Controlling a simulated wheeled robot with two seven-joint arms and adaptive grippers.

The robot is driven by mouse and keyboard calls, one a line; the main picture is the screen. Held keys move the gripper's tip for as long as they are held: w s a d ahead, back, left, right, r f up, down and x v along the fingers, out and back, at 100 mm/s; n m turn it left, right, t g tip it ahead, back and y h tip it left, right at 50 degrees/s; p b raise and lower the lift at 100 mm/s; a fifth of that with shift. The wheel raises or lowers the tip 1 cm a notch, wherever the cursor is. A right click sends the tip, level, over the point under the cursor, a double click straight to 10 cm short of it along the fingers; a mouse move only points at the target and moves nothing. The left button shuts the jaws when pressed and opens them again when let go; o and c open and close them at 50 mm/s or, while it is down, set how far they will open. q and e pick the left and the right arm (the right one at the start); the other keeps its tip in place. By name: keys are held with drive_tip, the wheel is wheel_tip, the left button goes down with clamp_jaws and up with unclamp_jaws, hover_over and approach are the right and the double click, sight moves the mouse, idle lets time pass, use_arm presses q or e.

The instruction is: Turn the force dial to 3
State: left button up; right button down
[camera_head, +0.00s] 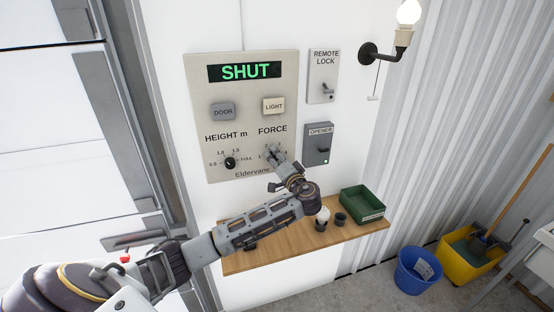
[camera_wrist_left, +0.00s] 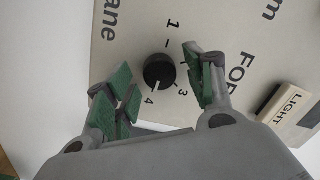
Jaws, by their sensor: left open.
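The wall panel (camera_head: 200,90) carries a FORCE scale at its lower right. My left gripper (camera_head: 275,154) is in front of that scale and hides the dial in the head view. In the left wrist view, the black round force dial (camera_wrist_left: 158,72) sits between the open, green-padded fingers of my left gripper (camera_wrist_left: 158,65), with gaps on both sides. Its white mark appears to point at or near 4. The numbers 1, 3 and 4 show; 2 is hidden behind a finger. My right gripper is not in view.
The black height dial (camera_head: 230,163) is left of the force scale, with the DOOR button (camera_head: 223,111) and LIGHT button (camera_head: 273,106) above. The display (camera_head: 245,72) reads SHUT. The opener box (camera_head: 317,145) is close right. A wooden shelf (camera_head: 290,245) with a green bin (camera_head: 363,202) is below.

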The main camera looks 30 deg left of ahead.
use_arm(q)
drive_tip(key=shift+c, duration=0.3)
drive_tip(key=c, duration=1)
drive_tip(key=shift+o, duration=0.2)
drive_tip(key=shift+f, duration=0.1)
